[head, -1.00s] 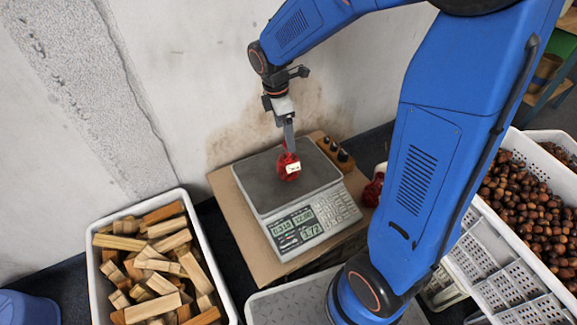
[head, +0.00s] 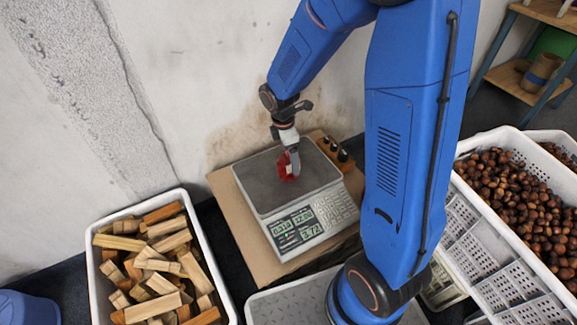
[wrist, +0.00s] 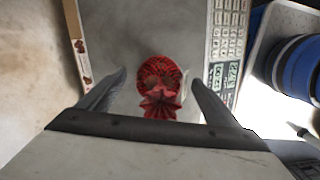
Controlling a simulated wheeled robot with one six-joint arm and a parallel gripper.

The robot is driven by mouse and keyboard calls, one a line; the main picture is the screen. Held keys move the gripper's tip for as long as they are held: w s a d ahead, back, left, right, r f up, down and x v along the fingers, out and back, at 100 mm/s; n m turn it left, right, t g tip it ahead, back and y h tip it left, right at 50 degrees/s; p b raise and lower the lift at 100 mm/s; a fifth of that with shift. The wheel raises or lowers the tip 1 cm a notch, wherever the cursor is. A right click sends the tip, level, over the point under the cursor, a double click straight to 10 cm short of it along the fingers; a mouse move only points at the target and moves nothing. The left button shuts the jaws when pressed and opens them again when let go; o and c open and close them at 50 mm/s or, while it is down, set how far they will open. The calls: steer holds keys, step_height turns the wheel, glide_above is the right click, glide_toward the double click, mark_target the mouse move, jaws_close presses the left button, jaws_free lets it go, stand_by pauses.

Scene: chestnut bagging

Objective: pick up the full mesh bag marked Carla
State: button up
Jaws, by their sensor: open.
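A full red mesh bag (head: 284,169) sits on the steel plate of the scale (head: 262,186). In the wrist view the bag (wrist: 160,85) shows its round netted body, with its gathered red top toward my gripper. A pale edge, perhaps a tag, shows at its right side; no name can be read. My gripper (head: 292,160) is at the bag in the head view and partly hides it. In the wrist view my gripper (wrist: 160,90) is open, with one finger on each side of the bag and gaps between.
The scale stands on a brown board (head: 228,202) against the wall; its display is lit. A white crate of wood pieces (head: 96,275) is at left, a white crate of chestnuts (head: 462,236) at right.

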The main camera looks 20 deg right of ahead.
steer(key=shift+f, duration=0.1)
steer(key=c, duration=1.8)
